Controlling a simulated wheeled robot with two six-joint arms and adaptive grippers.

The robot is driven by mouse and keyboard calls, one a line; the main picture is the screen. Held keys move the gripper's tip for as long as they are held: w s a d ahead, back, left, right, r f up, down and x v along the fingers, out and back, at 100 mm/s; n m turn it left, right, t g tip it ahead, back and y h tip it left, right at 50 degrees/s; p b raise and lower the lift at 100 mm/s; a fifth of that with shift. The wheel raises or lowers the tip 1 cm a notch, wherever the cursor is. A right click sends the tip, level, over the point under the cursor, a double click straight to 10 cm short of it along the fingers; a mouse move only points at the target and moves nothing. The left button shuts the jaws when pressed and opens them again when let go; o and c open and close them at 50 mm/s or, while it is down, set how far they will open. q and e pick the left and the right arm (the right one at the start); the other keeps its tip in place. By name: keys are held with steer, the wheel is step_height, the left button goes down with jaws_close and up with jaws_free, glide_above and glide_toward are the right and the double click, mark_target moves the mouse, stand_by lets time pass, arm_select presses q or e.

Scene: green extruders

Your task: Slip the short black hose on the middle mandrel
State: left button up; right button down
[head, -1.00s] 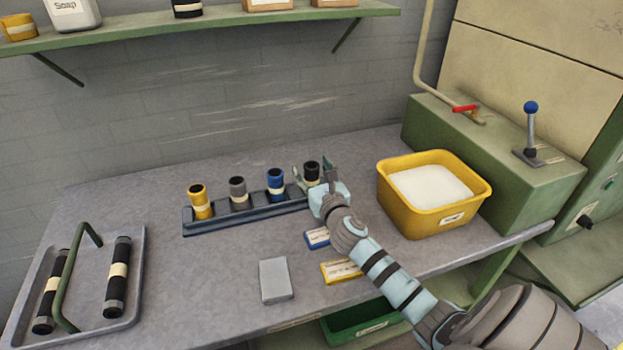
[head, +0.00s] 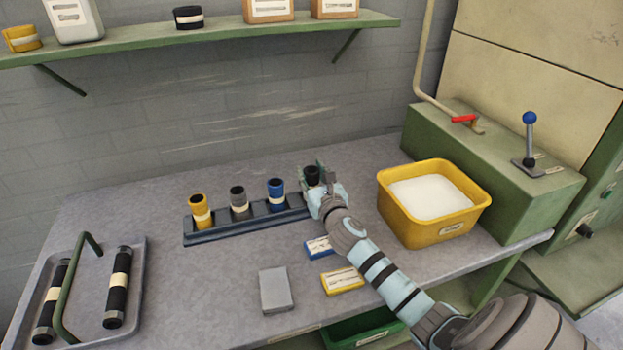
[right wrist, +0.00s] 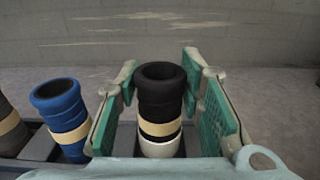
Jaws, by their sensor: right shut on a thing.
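The short black hose (head: 312,175) stands upright in the right end slot of the dark rack (head: 205,238), and has a cream band. My right gripper (head: 317,182) is shut on it, with one finger on each side. In the right wrist view the hose (right wrist: 160,98) stands between the green finger pads of my right gripper (right wrist: 163,105), its open top showing and a pale ring below its band. The hose's lower end is hidden in the head view. No mandrel shows in either view. My left gripper is not in view.
Yellow, grey and blue hoses (head: 276,193) stand to the left in the rack. A yellow tub (head: 435,228) of white stuff is at right. A grey tray (head: 140,270) with two banded black rolls and a green handle lies at left. A grey block (head: 275,290) and small boxes lie in front.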

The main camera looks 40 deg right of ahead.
arm_select(q)
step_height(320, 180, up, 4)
steer(key=p, duration=0.3)
arm_select(e)
step_height(320, 180, up, 20)
steer(key=b, duration=0.3)
step_height(320, 180, down, 22)
steer(key=b, duration=0.7)
steer(key=shift+r+b, duration=0.2)
steer(key=shift+b, duration=0.2)
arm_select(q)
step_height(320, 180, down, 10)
arm_select(e)
steer(key=shift+r, duration=0.1)
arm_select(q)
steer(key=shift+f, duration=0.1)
arm_select(e)
steer(key=c, duration=1.1)
jaws_free()
